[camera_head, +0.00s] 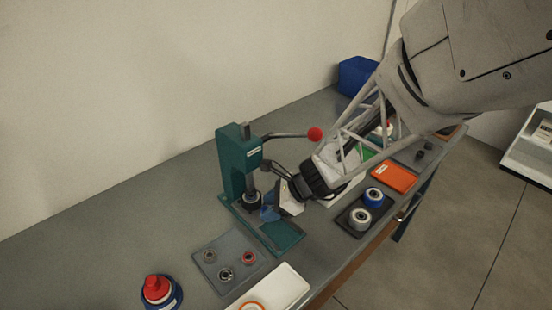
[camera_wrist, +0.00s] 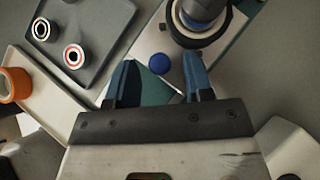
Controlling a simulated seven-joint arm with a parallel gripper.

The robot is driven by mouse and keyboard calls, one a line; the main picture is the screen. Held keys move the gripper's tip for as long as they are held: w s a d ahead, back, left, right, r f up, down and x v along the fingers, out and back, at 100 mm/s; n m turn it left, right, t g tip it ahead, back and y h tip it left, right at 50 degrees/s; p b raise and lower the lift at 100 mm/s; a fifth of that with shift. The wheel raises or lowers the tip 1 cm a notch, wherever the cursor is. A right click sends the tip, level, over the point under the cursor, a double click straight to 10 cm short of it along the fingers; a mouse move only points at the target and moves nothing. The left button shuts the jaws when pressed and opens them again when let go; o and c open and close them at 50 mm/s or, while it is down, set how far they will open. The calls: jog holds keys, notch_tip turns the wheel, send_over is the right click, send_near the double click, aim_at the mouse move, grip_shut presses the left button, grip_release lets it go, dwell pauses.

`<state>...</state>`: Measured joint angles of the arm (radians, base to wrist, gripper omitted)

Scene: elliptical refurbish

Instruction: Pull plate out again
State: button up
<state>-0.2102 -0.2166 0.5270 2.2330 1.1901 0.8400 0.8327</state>
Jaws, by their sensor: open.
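The plate (camera_wrist: 150,42) is a light, flat piece under the round ram of the press, with a blue knob (camera_wrist: 159,64) at its near edge. The green press (camera_head: 236,150) stands on the bench, its lever ending in a red ball (camera_head: 315,134). The ram's lower end (camera_wrist: 200,18) shows at the top of the wrist view. My gripper (camera_wrist: 160,75) is open, with its blue fingers on either side of the knob and a visible gap to each. In the head view my gripper (camera_head: 270,212) is at the foot of the press and hides the plate.
A grey tray with several bearing rings (camera_head: 226,259) lies front left of the press, beside a white tray (camera_head: 288,284) with an orange ring. A dark tray with two rollers (camera_head: 365,212) and an orange bin (camera_head: 394,177) are at the right. A red-topped bottle (camera_head: 160,291) stands front left.

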jog(key=shift+c, duration=0.4)
grip_shut()
jog(key=s+d, duration=0.7)
jog(key=shift+d, duration=0.1)
jog(key=shift+s+d, duration=0.25)
jog(key=shift+s, duration=0.15)
jog(key=shift+o, duration=0.4)
grip_release()
